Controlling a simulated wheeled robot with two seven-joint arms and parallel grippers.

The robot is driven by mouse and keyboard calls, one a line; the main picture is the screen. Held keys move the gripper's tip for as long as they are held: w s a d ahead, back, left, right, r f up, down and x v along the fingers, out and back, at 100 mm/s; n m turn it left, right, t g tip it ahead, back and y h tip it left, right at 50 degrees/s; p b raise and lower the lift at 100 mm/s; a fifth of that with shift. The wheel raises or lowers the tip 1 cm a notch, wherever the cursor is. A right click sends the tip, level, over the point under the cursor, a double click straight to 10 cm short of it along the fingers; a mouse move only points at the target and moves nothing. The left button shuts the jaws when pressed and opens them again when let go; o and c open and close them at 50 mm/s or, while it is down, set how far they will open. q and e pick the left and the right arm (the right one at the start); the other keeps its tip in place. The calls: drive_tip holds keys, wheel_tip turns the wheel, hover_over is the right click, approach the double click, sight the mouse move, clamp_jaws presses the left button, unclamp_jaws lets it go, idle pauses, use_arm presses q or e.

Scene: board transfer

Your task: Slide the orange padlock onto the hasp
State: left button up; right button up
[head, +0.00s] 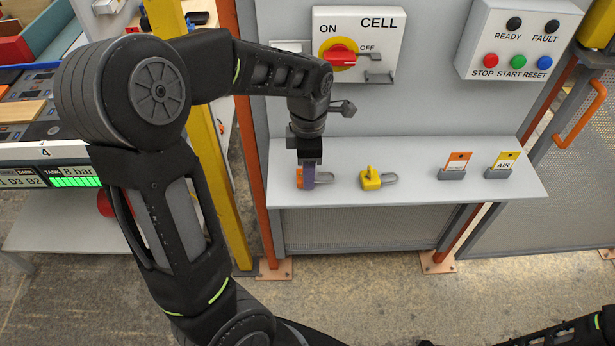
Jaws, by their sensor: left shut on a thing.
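The orange padlock (299,178) lies on the grey shelf, mostly hidden by my left gripper, with its grey shackle (325,178) pointing right. My left gripper (309,174) reaches down from above and is shut on the padlock's body at shelf level. The hasp (379,78) is a grey metal piece at the lower right of the white CELL switch box (388,28), above and to the right of the padlock. The red rotary handle (339,54) sits on its yellow plate beside it. Part of my right arm shows at the bottom right; its gripper does not show.
A yellow padlock (371,179) lies on the shelf (415,161) just right of my gripper. An orange tag (458,161) and a yellow AIR tag (505,160) stand in holders further right. A button box (517,42) is at upper right.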

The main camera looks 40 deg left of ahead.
use_arm(q)
clamp_jaws()
wheel_tip(320, 180, up, 6)
drive_tip(key=p, duration=0.5)
idle(0.6)
